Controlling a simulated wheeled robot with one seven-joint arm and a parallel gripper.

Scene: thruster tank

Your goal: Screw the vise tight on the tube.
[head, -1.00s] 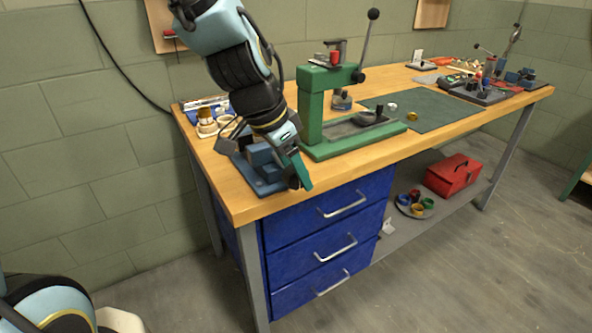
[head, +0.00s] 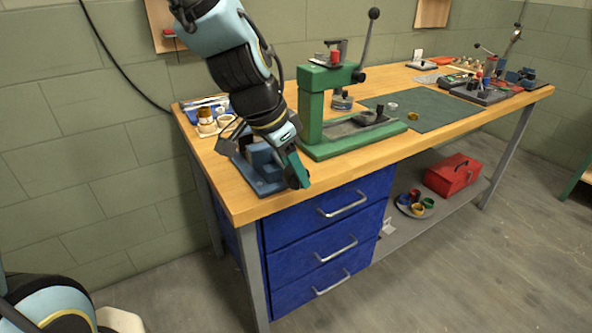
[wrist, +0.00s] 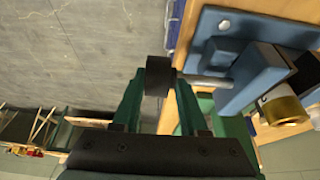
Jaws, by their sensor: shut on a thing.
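The blue vise (head: 268,186) sits on the bench's near left end, partly hidden behind my arm in the head view. In the wrist view, the vise (wrist: 240,75) has a metal screw rod (wrist: 207,80) ending in a dark round knob (wrist: 158,75). A tube (wrist: 284,106) with a gold-coloured end and pale body shows at the vise body; its contact with the jaws is hard to see. My gripper (wrist: 157,92) has green fingers, one on each side of the knob, and is shut on it. In the head view my gripper (head: 298,170) is by the front edge.
A green arbor press (head: 312,120) stands just right of the vise. Containers and small parts (head: 207,121) stand behind the vise. Blue drawers (head: 325,240) lie below the bench front. The floor in front is clear.

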